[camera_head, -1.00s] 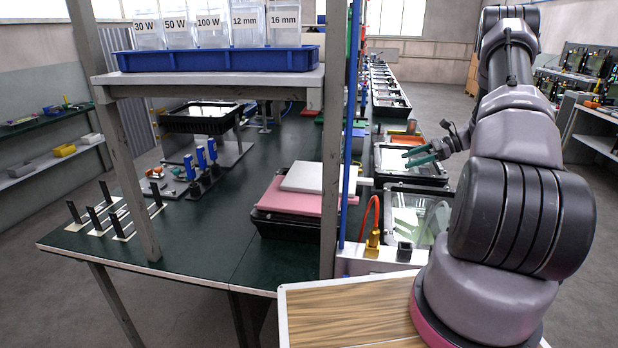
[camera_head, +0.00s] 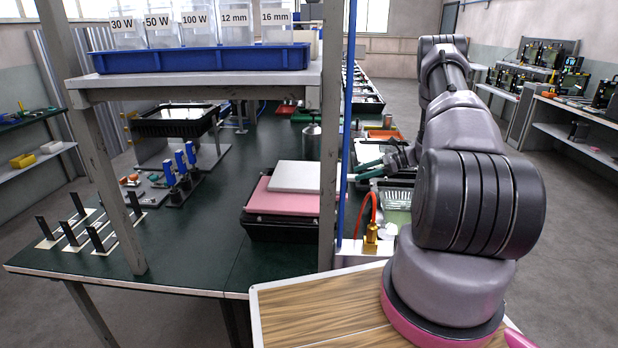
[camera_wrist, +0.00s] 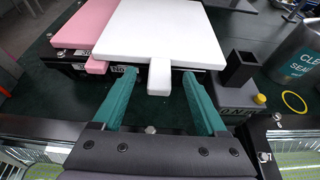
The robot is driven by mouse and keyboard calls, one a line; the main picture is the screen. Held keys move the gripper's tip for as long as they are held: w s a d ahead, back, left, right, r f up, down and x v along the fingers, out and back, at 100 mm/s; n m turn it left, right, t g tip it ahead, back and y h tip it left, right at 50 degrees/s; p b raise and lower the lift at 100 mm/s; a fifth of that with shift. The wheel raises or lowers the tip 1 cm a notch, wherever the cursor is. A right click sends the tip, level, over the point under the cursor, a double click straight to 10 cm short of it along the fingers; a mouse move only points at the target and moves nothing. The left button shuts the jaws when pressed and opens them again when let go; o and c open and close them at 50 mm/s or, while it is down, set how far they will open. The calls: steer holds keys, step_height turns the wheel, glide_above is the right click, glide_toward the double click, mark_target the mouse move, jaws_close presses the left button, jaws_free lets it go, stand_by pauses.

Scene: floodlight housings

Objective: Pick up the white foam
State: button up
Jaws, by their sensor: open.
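The white foam (camera_head: 297,176) is a flat square sheet lying on top of the pink foam (camera_head: 282,200). In the wrist view the white foam (camera_wrist: 160,34) lies ahead, with a narrow tab pointing toward my gripper (camera_wrist: 163,100). My gripper's teal fingers are spread apart, one on each side of the tab, with nothing between them but the tab's end. I cannot tell whether the fingers are at the tab's height. In the head view my gripper (camera_head: 364,172) is to the right of the foam, partly behind the blue upright.
A black tray (camera_head: 275,230) is under the pink foam. The grey shelf post (camera_head: 330,150) and blue upright (camera_head: 349,120) stand between the foam and my arm in the head view. A dark square holder (camera_wrist: 238,75) and a yellow ring (camera_wrist: 294,102) are right of the foam.

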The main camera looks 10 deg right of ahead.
mark_target(348, 175)
steer(key=x, duration=0.3)
steer(key=shift+w+a+f, duration=0.15)
steer(key=shift+a+f, duration=0.05)
jaws_close()
steer(key=shift+r, duration=0.15)
